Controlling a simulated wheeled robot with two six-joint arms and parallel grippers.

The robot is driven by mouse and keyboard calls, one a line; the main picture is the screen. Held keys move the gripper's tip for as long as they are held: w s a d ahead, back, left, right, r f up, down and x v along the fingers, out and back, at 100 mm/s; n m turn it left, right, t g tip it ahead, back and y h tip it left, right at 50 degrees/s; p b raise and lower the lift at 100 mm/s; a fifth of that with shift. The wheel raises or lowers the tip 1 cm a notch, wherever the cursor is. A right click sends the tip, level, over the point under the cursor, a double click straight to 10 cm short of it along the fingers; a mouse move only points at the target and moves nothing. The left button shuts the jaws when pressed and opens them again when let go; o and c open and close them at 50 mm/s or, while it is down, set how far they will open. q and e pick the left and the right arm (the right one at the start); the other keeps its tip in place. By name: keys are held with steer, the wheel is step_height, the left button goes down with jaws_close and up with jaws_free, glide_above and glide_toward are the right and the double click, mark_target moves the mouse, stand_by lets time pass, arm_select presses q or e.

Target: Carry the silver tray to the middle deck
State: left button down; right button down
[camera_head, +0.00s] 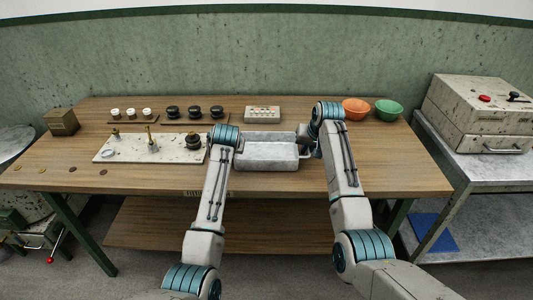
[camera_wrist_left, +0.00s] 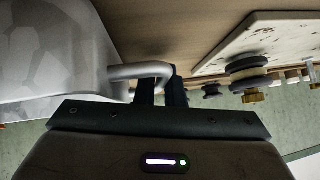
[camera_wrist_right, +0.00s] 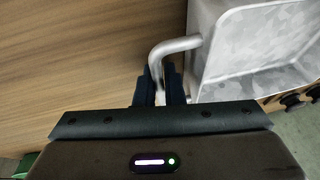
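The silver tray (camera_head: 268,163), a shallow empty metal pan with a handle at each end, is at the front middle of the wooden table. It looks level; I cannot tell whether it touches the tabletop. My left gripper (camera_wrist_left: 161,88) is shut on its left handle (camera_wrist_left: 135,71); in the head view its fingers are hidden behind my arm. My right gripper (camera_wrist_right: 160,88) is shut on the right handle (camera_wrist_right: 172,47), and shows at the tray's right end in the head view (camera_head: 304,133). No deck is marked as the middle one.
A white board (camera_head: 128,150) with metal fittings lies left of the tray. A pale block with knobs (camera_head: 262,114) stands behind. Orange (camera_head: 356,108) and green (camera_head: 388,109) bowls are at back right. A grey cart (camera_head: 480,170) carries a machine. A wooden shelf (camera_head: 270,235) runs below the tabletop.

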steer(key=shift+r, duration=0.1)
stand_by(0.3)
